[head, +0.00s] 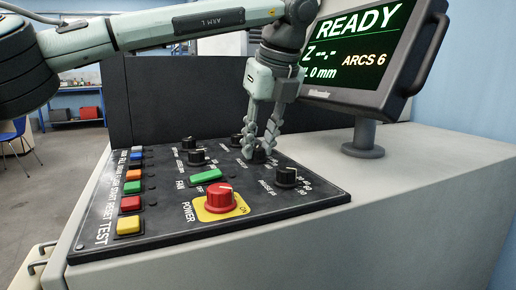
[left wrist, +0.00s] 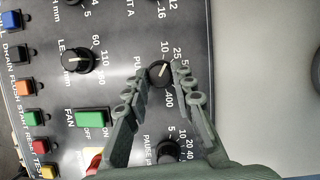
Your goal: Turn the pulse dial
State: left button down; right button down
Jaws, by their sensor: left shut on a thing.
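The pulse dial (head: 259,157) is a black round knob on the dark control panel, its label partly hidden to "PU" in the left wrist view. There the knob (left wrist: 160,74) shows a white pointer line tilted to the upper right, with 10, 25 and 400 printed around it. My left gripper (head: 261,149) reaches down from above, its jointed fingers on either side of the knob and shut on it. The left wrist view shows the fingertips (left wrist: 157,72) flanking the knob. My right gripper is not in view.
The pause dial (head: 286,177) stands close in front of the pulse dial. Beside them are a green fan switch (head: 206,176), a red power knob (head: 220,197) on a yellow plate and another black dial (left wrist: 77,60). A monitor (head: 375,50) reading READY stands behind right.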

pick_arm(q)
jog(key=shift+n+y, duration=0.3)
jog(key=shift+n, duration=0.4)
jog(key=shift+w+n, duration=0.1)
jog(key=shift+n, duration=0.7)
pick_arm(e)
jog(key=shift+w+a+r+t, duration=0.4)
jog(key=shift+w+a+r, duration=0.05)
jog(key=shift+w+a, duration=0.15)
pick_arm(q)
jog(key=shift+r+g+y, duration=0.1)
jog(key=shift+g+y, duration=0.2)
jog(key=c, duration=1.3)
grip_release()
jog(key=shift+d, duration=0.1)
jog(key=v, duration=1.2)
